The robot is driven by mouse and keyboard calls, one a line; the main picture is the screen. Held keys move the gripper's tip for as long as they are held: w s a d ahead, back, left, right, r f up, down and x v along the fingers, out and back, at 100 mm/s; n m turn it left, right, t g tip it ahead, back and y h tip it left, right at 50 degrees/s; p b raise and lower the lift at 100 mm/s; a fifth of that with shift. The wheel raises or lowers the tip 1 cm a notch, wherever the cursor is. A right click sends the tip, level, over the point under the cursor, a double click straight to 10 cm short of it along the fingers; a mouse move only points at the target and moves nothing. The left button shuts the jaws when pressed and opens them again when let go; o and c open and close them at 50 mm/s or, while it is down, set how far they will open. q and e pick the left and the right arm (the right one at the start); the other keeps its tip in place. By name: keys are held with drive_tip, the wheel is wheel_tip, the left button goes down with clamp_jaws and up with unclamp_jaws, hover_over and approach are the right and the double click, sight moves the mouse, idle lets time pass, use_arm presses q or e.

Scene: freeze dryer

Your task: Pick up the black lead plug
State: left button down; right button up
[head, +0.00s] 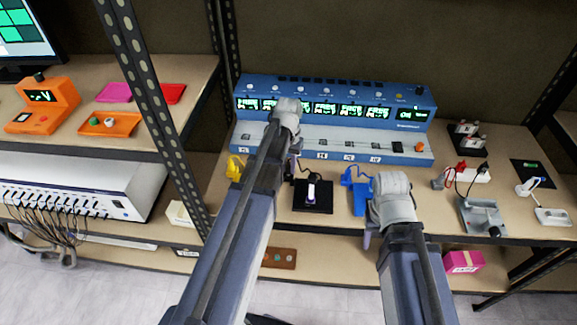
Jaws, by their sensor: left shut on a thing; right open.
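A black lead plug (484,167) appears to stand at the right of the bench, beside a red plug (461,166) at a white block; thin leads run from them. My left gripper (293,168) points down in front of the blue freeze dryer, far to the left of these plugs. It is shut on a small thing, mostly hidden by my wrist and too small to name. My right gripper (367,240) is open, pointing down at the bench's front edge, left of the plugs; my wrist hides most of it.
The blue freeze dryer (335,95) spans the back. A black mat (325,203) with a lit item, a blue holder (358,185) and a yellow item (235,167) lie in front. A grey device (482,215) stands at right. A shelf post (150,90) rises left.

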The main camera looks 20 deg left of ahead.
sight(288, 164)
use_arm(q)
wheel_tip(288, 164, up, 9)
drive_tip(key=p, duration=0.8)
drive_tip(key=shift+r, duration=0.1)
drive_tip(key=shift+r+p, duration=0.7)
drive_tip(key=shift+p, duration=0.25)
drive_tip(key=shift+f, duration=0.1)
drive_tip(key=shift+w, duration=0.1)
drive_tip(key=w+a, duration=0.5)
drive_tip(key=shift+a, duration=0.25)
drive_tip(key=shift+w, duration=0.1)
